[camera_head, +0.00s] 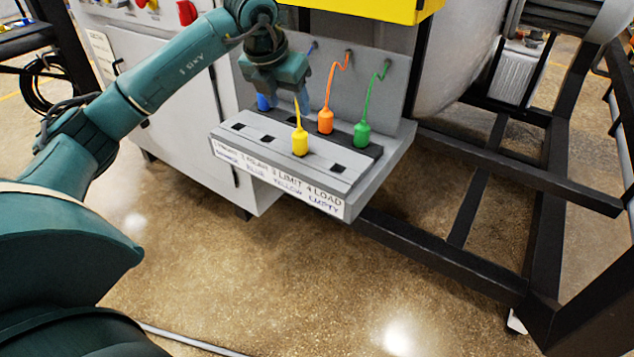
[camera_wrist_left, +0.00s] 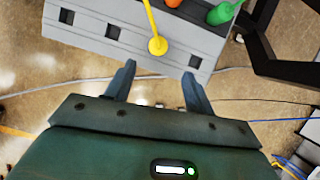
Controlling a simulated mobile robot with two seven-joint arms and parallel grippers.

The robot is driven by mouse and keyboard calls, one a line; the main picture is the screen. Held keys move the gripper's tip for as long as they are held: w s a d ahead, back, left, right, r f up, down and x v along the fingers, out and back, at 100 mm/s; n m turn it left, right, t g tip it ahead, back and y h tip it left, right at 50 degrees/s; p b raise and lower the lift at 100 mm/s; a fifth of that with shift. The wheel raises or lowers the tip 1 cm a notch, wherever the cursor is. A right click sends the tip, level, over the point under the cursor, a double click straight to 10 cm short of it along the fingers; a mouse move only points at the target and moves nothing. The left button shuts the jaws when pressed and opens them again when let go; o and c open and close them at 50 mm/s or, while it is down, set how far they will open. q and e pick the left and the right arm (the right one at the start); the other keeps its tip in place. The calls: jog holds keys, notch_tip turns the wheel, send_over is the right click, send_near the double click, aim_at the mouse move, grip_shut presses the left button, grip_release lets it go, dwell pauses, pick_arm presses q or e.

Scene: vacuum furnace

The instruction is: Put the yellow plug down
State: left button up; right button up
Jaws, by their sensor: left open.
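The yellow plug (camera_head: 300,143) stands upright at the third position of the front row on the grey socket block (camera_head: 352,186), its yellow cord rising from its top. In the left wrist view the yellow plug (camera_wrist_left: 158,46) is seen from above, ahead of the fingertips and between their lines. My left gripper (camera_head: 303,96) is above and behind the plug in the head view. Its two fingers (camera_wrist_left: 157,76) are spread with nothing between them. Whether the cord touches a finger is unclear. My right gripper is not in view.
An orange plug (camera_head: 325,121) and a green plug (camera_head: 362,134) stand in the back row; a blue plug (camera_head: 262,102) is partly hidden by my gripper. Other front sockets are empty. A printed label (camera_head: 290,181) runs along the front. A black frame (camera_head: 470,265) stands at right.

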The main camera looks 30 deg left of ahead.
pick_arm(q)
jog(key=s+d+f+m+g+h, duration=0.1)
jog(key=d+f+h, duration=0.25)
jog(key=d, duration=0.35)
jog(key=s+d+f+m+g+h, duration=0.1)
jog(key=s+d+f+m+h, duration=0.2)
jog(key=d, duration=0.4)
jog(key=s+d+n+t+h, duration=0.2)
jog(key=s+d+n+h, duration=0.3)
jog(key=d, duration=0.3)
jog(key=s+d+n+t+h, duration=0.2)
jog(key=d+n+h, duration=0.2)
jog(key=d+h, duration=0.4)
jog(key=s+a+f+n+t+y, duration=0.2)
jog(key=s+a+f+n+y, duration=0.2)
jog(key=f+n+y, duration=0.3)
jog(key=s+a+f+n+t+y, duration=0.2)
jog(key=s+a+f+n+y, duration=0.2)
jog(key=f+n, duration=1)
jog(key=s+n+y, duration=0.3)
jog(key=n+y, duration=0.1)
jog(key=n, duration=0.2)
jog(key=shift+s+f+t, duration=0.2)
jog(key=shift+f+t, duration=0.15)
jog(key=shift+t, duration=0.05)
